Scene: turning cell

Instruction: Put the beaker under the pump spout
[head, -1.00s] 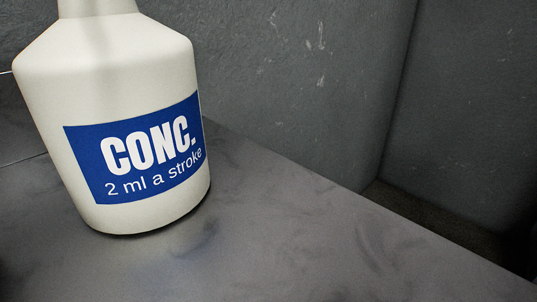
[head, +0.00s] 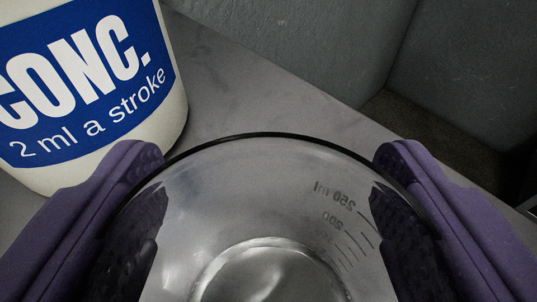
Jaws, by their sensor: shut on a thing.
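A clear glass beaker (head: 265,215) with volume marks up to 250 ml fills the lower middle of the head view. My gripper (head: 265,205) has its two purple fingers shut on the beaker's sides, one at the left and one at the right. The beaker looks empty. The white pump bottle (head: 170,110), with a blue label reading "CONC. 2 ml a stroke", stands at the upper left, beyond the left finger. Its top and spout are outside the view. I cannot tell whether the beaker touches the worktop.
The grey worktop (head: 225,85) is bare to the right of the bottle. Its far edge runs diagonally down to the right. Beyond it are grey wall panels (head: 330,40) and a dark gap (head: 425,125).

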